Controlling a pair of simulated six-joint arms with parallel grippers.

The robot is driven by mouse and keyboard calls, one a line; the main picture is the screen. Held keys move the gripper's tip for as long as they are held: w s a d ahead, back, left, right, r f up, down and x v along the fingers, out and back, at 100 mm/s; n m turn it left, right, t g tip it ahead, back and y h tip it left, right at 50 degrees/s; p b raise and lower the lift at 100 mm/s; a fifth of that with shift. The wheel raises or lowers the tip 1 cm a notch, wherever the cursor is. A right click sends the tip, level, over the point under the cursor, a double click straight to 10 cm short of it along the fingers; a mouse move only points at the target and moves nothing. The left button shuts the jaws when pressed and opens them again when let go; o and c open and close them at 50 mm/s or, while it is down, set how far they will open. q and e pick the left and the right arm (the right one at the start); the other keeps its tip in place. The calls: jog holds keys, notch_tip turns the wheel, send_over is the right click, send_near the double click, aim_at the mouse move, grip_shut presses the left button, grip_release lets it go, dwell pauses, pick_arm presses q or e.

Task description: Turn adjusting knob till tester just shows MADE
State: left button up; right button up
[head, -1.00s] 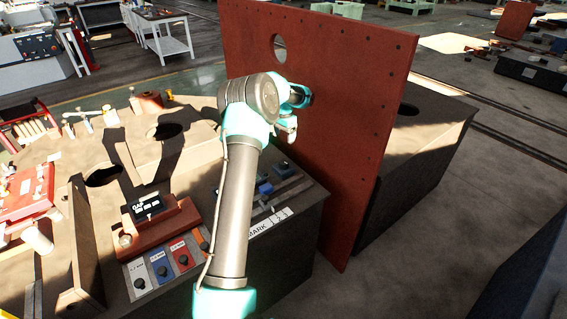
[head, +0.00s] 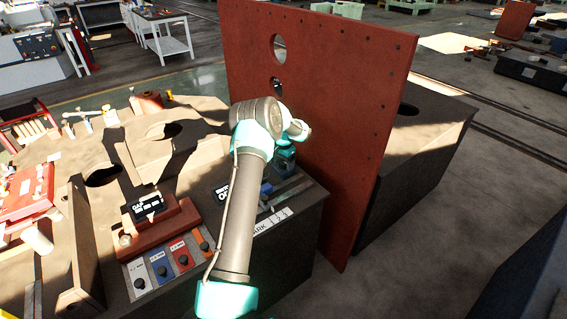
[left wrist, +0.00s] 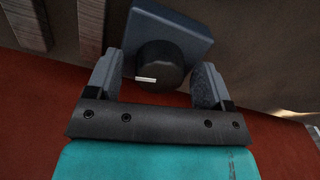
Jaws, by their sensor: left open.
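The adjusting knob (left wrist: 160,66) is black and round with a white pointer line, on a blue-grey block (left wrist: 188,33) in the left wrist view. My left gripper (left wrist: 156,84) is open, with one finger on each side of the knob; I cannot tell whether either touches it. In the head view my left gripper (head: 284,165) is low over the bench by the red panel, and my arm hides the knob there. A black display (head: 222,191) with white lettering is partly hidden behind my arm, so I cannot read it fully. My right gripper is out of view.
A tall red panel (head: 335,120) stands close to the right of my left gripper. Another black display (head: 147,207) sits on a red block, with coloured plates and black knobs (head: 162,270) in front.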

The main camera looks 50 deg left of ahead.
aim_at(283, 162)
pick_arm(q)
jog(key=c, duration=0.9)
jog(key=shift+n, duration=0.9)
jog(key=o, duration=0.9)
notch_tip(283, 162, up, 17)
jog(key=shift+r, duration=0.2)
dwell(0.9)
